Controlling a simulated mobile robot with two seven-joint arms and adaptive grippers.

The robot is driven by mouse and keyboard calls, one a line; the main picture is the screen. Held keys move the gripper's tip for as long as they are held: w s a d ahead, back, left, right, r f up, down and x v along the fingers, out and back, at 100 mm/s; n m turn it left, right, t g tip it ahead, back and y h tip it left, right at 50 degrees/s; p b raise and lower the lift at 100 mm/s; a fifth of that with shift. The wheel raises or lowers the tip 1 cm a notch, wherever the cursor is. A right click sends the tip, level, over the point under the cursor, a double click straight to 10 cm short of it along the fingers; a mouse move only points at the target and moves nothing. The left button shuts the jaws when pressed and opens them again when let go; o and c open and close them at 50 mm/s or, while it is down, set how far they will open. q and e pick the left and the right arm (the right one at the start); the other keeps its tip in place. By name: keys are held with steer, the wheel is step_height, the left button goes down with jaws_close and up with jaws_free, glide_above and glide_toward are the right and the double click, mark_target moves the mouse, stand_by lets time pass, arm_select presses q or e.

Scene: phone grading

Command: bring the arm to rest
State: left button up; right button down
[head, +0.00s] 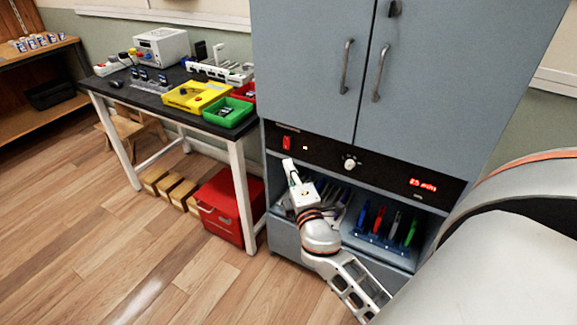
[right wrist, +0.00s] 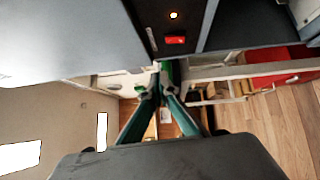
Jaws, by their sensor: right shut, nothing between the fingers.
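My right arm comes in from the lower right in the head view. Its gripper (head: 288,164) is in front of the grey cabinet's black control panel, close to the red switch (head: 287,143). In the right wrist view the two green-padded fingers (right wrist: 161,76) meet at their tips, shut with nothing between them. The lit red switch (right wrist: 175,40) also shows there, a little apart from the fingertips. My left gripper is not in view.
The grey cabinet (head: 310,50) has shut upper doors and an open lower bay with a rack of coloured devices (head: 385,222). To its left stands a dark-topped table (head: 150,92) with yellow, green and red trays. A red box (head: 222,205) is on the floor. The wooden floor at left is clear.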

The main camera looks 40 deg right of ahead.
stand_by(0.3)
